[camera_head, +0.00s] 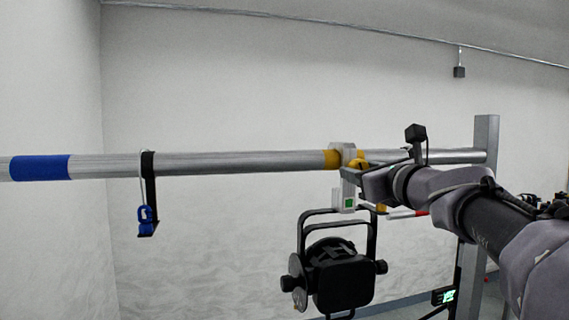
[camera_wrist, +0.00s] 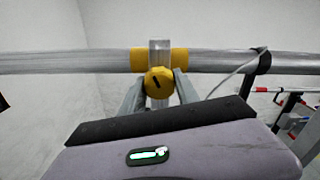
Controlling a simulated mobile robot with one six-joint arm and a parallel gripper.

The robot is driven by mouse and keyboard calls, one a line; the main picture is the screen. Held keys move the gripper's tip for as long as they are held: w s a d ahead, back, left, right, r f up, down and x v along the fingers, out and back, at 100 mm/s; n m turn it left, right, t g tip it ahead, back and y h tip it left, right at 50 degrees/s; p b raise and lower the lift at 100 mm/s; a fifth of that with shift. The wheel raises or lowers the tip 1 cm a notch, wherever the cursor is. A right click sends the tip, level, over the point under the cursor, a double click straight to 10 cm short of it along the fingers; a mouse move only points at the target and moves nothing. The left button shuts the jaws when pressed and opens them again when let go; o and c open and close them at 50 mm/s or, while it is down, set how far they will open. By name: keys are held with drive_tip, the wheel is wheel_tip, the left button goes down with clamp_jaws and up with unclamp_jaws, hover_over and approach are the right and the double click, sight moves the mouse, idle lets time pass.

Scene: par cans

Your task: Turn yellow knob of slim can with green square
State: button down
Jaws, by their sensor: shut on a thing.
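The slim can (camera_head: 341,277) is black and hangs by its yoke from a light grey clamp (camera_head: 347,152) on a horizontal silver pipe. A small green square (camera_head: 348,202) shows on the white block below the clamp. The yellow knob (camera_wrist: 159,81) has a dark slot, tilted, and sits in front of the clamp in the wrist view. My gripper (camera_wrist: 159,88) is shut on the yellow knob, one finger on each side. In the head view my gripper (camera_head: 357,168) reaches the clamp from the right and hides most of the knob.
The silver pipe (camera_head: 230,164) runs across to an upright post (camera_head: 485,145) at right. A black hook (camera_head: 150,190) with a blue item hangs at left. In the wrist view a dark strap with a cable (camera_wrist: 262,62) is on the pipe at right. The pipe between hook and clamp is clear.

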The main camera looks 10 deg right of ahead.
drive_tip(key=shift+m+p, duration=0.4)
drive_tip(key=shift+m, duration=0.4)
drive_tip(key=c, duration=0.9)
unclamp_jaws()
drive_tip(key=shift+f, duration=0.1)
